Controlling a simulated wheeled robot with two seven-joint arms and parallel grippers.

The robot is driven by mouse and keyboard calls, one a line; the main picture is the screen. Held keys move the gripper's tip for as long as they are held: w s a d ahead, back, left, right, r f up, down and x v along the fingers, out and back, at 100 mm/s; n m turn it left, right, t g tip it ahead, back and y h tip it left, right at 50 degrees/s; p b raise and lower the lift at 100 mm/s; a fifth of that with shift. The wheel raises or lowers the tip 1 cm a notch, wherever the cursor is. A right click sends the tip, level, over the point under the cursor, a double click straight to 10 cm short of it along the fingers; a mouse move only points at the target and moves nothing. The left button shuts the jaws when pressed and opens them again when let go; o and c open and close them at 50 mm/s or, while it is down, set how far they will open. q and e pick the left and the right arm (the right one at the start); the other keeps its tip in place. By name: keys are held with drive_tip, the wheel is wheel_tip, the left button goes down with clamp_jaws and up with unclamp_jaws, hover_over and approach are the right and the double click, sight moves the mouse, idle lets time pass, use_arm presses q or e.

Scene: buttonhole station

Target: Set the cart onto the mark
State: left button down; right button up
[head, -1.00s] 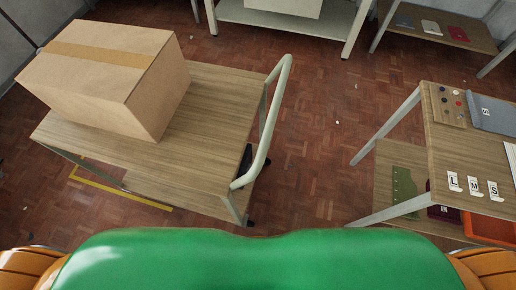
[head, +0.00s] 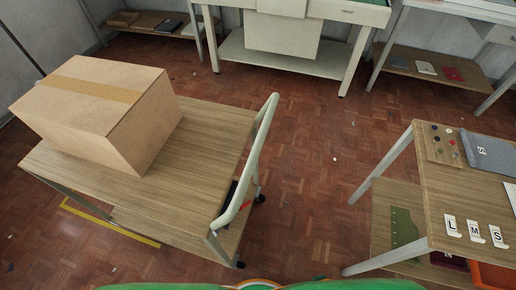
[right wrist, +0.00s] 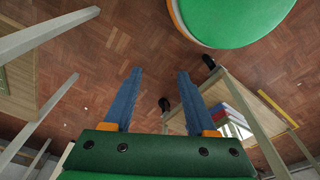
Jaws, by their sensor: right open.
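The cart (head: 205,135) has a wooden top, pale metal legs, a lower shelf and a pale tube handle (head: 250,160) at its right end. It stands at the left of the head view. The mark, a yellow outline (head: 140,238) on the floor, shows partly at the cart's near left side; the cart hides the rest. In the right wrist view part of the cart (right wrist: 240,92) and a yellow strip (right wrist: 278,108) show at the right. My right gripper (right wrist: 158,72) is open and empty, its blue fingers apart from the cart. My left gripper is out of view.
A large cardboard box (head: 95,110) sits on the cart's left part. A wooden table (head: 465,195) with cards and buttons stands at the right. A pale workbench (head: 290,65) stands at the back. The brick-coloured floor between cart and table is clear.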

drive_tip(key=w+a+r+n+t+y+b, duration=0.15)
drive_tip(key=w+r+n+t+b, duration=0.35)
drive_tip(key=w+r, duration=0.8)
drive_tip(key=w+a+r+n+t+b, duration=0.1)
drive_tip(key=w+a+r+n+t, duration=0.1)
drive_tip(key=w+r+t, duration=0.85)
drive_tip(key=w+a+r+n+g+y, duration=0.2)
drive_tip(key=w+a+r+n+y, duration=0.2)
drive_tip(key=a+r+n+y, duration=0.2)
drive_tip(key=w+a+r+n+g+y+p, duration=0.1)
drive_tip(key=w+a+r+n+g+y, duration=0.1)
drive_tip(key=w+a+r+n+y, duration=0.2)
drive_tip(key=a+r+n+y, duration=0.3)
drive_tip(key=a+r+n, duration=0.1)
drive_tip(key=n, duration=0.3)
drive_tip(key=shift+a+n, duration=0.4)
drive_tip(key=shift+a, duration=0.45)
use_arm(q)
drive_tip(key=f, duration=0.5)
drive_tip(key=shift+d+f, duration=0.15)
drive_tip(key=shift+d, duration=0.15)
use_arm(e)
drive_tip(key=shift+r, duration=0.15)
clamp_jaws()
